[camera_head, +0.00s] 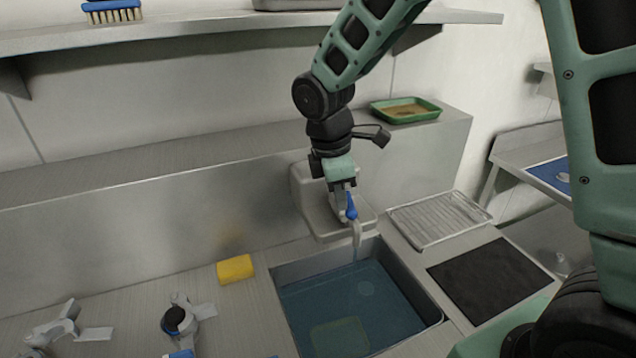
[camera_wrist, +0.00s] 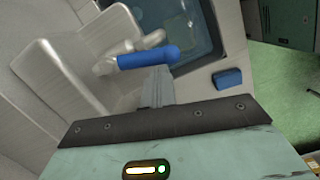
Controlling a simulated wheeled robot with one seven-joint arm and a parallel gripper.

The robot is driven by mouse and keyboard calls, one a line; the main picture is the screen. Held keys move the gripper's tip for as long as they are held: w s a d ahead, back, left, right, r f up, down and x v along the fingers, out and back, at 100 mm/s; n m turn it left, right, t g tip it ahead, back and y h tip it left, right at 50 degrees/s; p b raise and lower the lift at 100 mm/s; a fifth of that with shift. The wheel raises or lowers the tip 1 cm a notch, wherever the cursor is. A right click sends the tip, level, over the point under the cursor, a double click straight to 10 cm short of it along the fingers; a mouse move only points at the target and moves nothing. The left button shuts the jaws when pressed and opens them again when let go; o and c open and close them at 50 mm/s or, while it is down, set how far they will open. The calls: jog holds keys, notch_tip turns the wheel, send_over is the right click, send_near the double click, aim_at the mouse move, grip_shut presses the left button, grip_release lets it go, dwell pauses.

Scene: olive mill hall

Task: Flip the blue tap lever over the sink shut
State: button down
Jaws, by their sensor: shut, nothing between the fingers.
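The blue tap lever (camera_head: 351,206) sits on the tap over the sink, directly under my gripper in the head view. In the wrist view the lever (camera_wrist: 148,57) is a blue bar lying across, just beyond my fingertips. My gripper (camera_wrist: 157,75) is shut and empty, with its tips at or very near the lever; I cannot tell if they touch. The pale tap spout (camera_head: 357,236) points down, and a thin stream seems to fall from it. The sink (camera_head: 290,310) holds bluish water with a green thing (camera_head: 340,338) under the surface.
A yellow sponge (camera_head: 235,269) lies left of the sink. A wire rack (camera_head: 438,218) and a dark mat (camera_head: 490,281) lie to its right. A green tray (camera_head: 405,110) stands on the ledge behind. A shelf (camera_head: 200,37) runs above. Grey clamp-like parts (camera_head: 181,316) lie at the front left.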

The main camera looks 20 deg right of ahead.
jog(key=shift+s+d+n, duration=0.35)
jog(key=shift+d+n, duration=0.25)
jog(key=shift+n, duration=0.4)
jog(key=shift+s+d+p, duration=0.1)
jog(key=shift+d+p, duration=0.05)
jog(key=shift+p, duration=0.25)
jog(key=shift+d+f, duration=0.1)
jog(key=shift+d, duration=0.05)
jog(key=a+r, duration=0.5)
jog(key=r, duration=0.7)
jog(key=shift+a, duration=0.1)
